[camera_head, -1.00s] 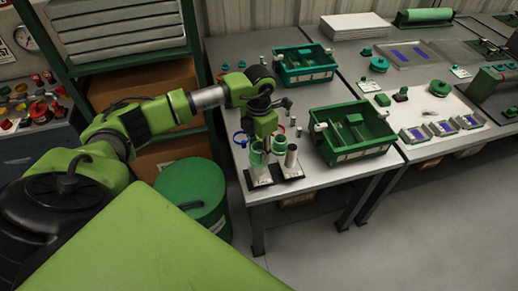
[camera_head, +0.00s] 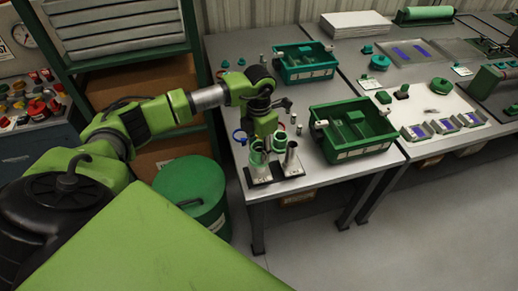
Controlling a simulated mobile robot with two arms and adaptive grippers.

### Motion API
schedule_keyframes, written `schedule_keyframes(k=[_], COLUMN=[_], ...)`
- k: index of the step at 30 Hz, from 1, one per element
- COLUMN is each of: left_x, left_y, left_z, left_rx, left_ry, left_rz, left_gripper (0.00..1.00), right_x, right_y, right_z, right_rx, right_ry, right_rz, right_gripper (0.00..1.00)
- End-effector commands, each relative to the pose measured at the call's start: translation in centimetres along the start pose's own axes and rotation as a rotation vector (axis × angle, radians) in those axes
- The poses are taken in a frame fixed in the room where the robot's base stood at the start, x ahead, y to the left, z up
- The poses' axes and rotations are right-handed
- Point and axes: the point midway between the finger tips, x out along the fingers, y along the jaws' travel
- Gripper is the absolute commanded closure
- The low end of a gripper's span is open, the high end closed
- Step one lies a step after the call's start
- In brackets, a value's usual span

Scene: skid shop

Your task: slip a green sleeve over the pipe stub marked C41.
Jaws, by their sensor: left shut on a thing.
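My left gripper (camera_head: 265,128) reaches down over the near left corner of the grey table, shut on a green sleeve (camera_head: 257,153). The sleeve is upright at the top of the left pipe stub (camera_head: 260,170); I cannot tell whether it is around the stub or only above it. A second pipe stub (camera_head: 291,160) stands just to the right, bare metal. Another green ring-like part (camera_head: 278,142) shows between them, close to the gripper. The stubs' labels are too small to read, so I cannot tell which is C41. My right gripper is out of view.
A green bin (camera_head: 351,130) stands right of the stubs, with a teal bin (camera_head: 304,63) behind. A green drum (camera_head: 192,187) stands on the floor beside the table.

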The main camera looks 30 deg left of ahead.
Motion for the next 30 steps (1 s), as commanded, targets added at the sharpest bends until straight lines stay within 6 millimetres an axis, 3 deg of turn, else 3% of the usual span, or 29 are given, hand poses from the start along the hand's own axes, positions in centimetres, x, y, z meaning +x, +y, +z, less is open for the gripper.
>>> schedule_keyframes(k=[20,21,23,30], left_x=[0.21,0.21,0.21,0.21], left_y=[0.01,0.01,0.01,0.01], left_z=[0.0,0.0,0.0,0.0], left_rx=[0.0,0.0,0.0,0.0], left_ry=[0.0,0.0,0.0,0.0], left_rz=[0.0,0.0,0.0,0.0], left_gripper=[0.75,0.61,0.45,0.44], right_x=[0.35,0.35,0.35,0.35], right_y=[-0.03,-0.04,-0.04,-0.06], right_z=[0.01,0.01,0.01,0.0], right_rx=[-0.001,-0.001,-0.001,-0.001], right_ry=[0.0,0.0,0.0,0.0], right_rz=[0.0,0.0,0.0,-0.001], right_gripper=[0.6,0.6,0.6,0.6])
